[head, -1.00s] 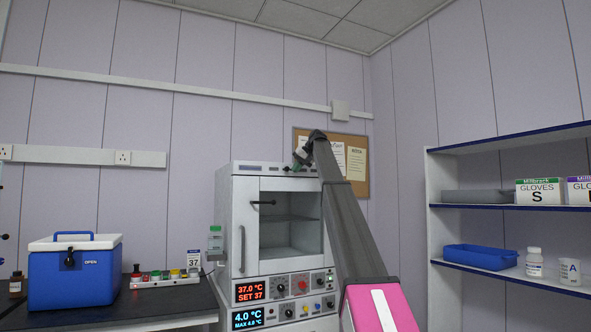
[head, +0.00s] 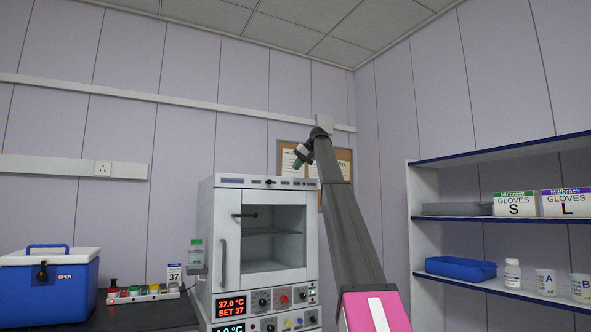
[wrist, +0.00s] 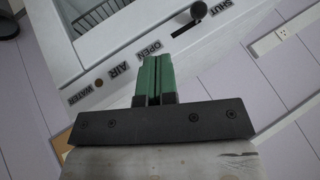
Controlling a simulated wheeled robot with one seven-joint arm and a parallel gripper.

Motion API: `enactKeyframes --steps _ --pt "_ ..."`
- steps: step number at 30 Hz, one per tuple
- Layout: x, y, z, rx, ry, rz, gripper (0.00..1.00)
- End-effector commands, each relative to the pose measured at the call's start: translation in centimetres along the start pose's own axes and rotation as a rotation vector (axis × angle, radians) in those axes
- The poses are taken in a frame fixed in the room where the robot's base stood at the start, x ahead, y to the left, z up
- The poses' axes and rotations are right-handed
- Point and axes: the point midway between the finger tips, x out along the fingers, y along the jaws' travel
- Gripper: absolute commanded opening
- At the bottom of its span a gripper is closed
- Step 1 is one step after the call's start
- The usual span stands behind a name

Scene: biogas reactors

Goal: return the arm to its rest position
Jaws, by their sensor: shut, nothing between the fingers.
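My arm rises in front of the incubator's right side in the head view and bends over at its top. My gripper (head: 297,161) hangs at the arm's end near the incubator's top right edge, with green fingertips. In the wrist view my gripper (wrist: 155,62) shows its two green fingers side by side and closed, with nothing between them. Behind them is the white incubator front (wrist: 75,75) with labels SHUT, OPEN, AIR and WATER, seen tilted. The gap between the fingers and that panel cannot be judged.
The incubator (head: 262,240) has a windowed door and lit displays below. A shelf (head: 470,211) with glove boxes, a blue tray (head: 460,268) and cups stands at right.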

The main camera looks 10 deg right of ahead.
Motion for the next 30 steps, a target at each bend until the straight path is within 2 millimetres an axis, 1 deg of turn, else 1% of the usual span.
enactKeyframes --steps 9,11,13,14,17,18,20,21,23,24,26,27,29,30 --pt "0.2 0.1 0.1 0.001 -0.001 0.001 0.00" --pt "1.0 0.5 0.6 0.005 -0.003 0.003 0.00" --pt "2.8 1.4 1.6 0.016 -0.009 0.009 0.00" --pt "3.9 1.9 2.2 0.022 -0.013 0.012 0.00" --pt "8.4 4.2 5.0 0.048 -0.026 0.028 0.00" --pt "10.5 5.2 6.3 0.060 -0.033 0.036 0.00" --pt "13.6 6.7 8.3 0.077 -0.042 0.049 0.00" --pt "15.7 7.7 9.7 0.089 -0.049 0.059 0.00" --pt "18.7 9.2 11.8 0.105 -0.059 0.072 0.00" --pt "20.6 10.1 13.3 0.116 -0.066 0.083 0.00" --pt "23.4 11.4 15.6 0.131 -0.077 0.097 0.00" --pt "25.3 12.3 17.3 0.142 -0.085 0.108 0.00" --pt "28.1 13.5 19.8 0.156 -0.097 0.123 0.00" --pt "29.8 14.2 21.5 0.166 -0.104 0.134 0.00"
